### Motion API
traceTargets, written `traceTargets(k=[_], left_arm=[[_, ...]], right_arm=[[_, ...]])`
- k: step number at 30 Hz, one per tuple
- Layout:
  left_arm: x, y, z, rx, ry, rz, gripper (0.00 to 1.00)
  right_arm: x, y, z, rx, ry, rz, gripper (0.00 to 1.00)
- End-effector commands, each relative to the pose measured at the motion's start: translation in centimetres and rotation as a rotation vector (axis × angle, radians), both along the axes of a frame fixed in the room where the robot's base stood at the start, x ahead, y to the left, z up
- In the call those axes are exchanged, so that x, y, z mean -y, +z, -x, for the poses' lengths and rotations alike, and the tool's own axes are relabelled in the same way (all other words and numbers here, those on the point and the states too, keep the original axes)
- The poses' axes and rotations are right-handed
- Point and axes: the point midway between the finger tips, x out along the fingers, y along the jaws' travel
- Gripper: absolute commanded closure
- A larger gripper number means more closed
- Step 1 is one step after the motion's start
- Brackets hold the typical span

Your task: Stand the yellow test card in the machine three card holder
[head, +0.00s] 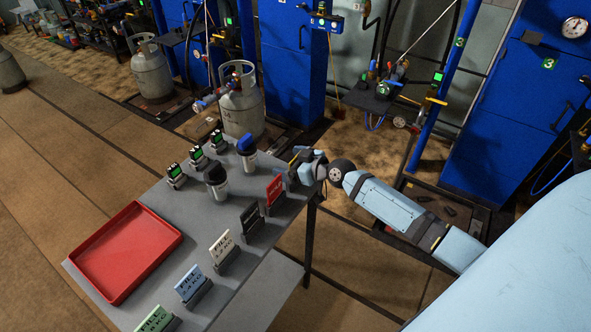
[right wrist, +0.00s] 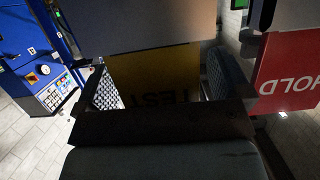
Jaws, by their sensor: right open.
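In the head view my right gripper (head: 300,168) is at the right edge of the grey table and hides most of the card. Machine three (head: 535,95) is the blue cabinet at the right with a green 3 label. I cannot make out its card holder for certain. My left gripper is not in view.
A red HOLD card (head: 274,188) stands beside my right gripper. A black card (head: 251,219) and several FILL cards stand along the grey table (head: 190,205). A red tray (head: 122,252), two capped containers and small green-display devices share it. Gas cylinders (head: 242,105) stand behind.

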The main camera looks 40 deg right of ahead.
Motion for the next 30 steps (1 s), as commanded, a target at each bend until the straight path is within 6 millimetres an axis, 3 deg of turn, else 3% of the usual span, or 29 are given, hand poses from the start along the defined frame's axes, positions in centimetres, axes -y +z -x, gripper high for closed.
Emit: traceTargets(k=[5, 8, 12, 15, 23, 30], left_arm=[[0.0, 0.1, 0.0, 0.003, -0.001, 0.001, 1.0], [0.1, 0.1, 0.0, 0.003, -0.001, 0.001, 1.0], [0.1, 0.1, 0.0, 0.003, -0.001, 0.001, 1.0], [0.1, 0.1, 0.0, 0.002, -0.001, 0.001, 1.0], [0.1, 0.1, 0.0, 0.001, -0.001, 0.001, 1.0], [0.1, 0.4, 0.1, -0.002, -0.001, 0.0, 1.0]], right_arm=[[0.0, 0.0, 0.0, 0.0, 0.0, 0.0, 0.04], [0.0, 0.0, 0.0, 0.0, 0.0, 0.0, 0.23], [0.0, 0.0, 0.0, 0.0, 0.0, 0.0, 0.55], [0.0, 0.0, 0.0, 0.0, 0.0, 0.0, 0.61], [0.0, 0.2, 0.0, 0.0, 0.0, 0.001, 0.61], [0.0, 2.7, 0.0, 0.002, 0.002, 0.001, 0.61]])
